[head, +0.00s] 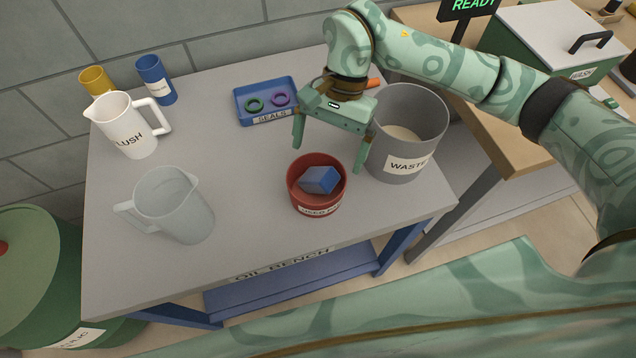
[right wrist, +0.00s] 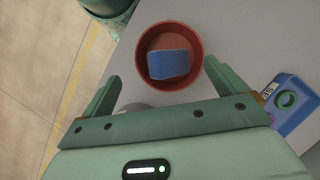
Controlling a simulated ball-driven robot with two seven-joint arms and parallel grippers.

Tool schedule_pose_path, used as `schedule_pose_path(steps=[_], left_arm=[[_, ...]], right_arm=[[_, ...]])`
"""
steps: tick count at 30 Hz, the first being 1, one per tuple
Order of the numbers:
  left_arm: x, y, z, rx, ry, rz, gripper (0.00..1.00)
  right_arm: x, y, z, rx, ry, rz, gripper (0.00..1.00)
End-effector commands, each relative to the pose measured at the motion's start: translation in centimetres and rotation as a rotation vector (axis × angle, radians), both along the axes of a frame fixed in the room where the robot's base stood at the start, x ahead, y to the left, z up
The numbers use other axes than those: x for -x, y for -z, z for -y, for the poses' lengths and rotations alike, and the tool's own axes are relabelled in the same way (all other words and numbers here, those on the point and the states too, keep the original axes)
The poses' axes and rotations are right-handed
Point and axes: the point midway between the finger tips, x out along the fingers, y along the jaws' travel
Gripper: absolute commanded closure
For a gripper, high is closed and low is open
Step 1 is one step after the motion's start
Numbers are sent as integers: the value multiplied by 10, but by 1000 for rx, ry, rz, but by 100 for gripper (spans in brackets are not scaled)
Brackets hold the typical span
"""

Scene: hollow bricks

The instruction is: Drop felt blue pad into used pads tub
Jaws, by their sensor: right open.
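A blue felt pad (head: 320,180) lies inside a round red tub (head: 318,209) whose label reads as used pads, partly hidden at the edge. The pad is a small block, tilted a little. In the right wrist view the pad (right wrist: 169,65) lies in the red tub (right wrist: 198,48), ahead of the fingers. My right gripper (head: 331,152) is open and empty, above and just behind the tub in the head view. Its fingers (right wrist: 158,90) are wide apart in the right wrist view and touch nothing that I can see. My left gripper does not show.
A grey waste bin (head: 437,130) stands close to the right of the tub. A blue seals tray (head: 242,106) with green and purple rings lies behind. A clear jug (head: 178,210), white flush jug (head: 125,125) and two cups stand at left. The bench (head: 245,215) is clear left of the tub.

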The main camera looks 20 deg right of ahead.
Motion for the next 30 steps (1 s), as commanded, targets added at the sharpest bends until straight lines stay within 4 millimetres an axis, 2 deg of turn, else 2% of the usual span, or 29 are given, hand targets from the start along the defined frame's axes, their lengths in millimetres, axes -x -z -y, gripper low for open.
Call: schedule_pose_path(steps=[12,15,21,30], left_arm=[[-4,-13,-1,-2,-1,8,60],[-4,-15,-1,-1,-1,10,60],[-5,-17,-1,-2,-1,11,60],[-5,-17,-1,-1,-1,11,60]], right_arm=[[-31,-100,29,1,4,6,3],[-37,-119,34,2,4,4,3],[-43,-139,41,1,2,2,3],[-44,-141,41,0,1,0,3]])
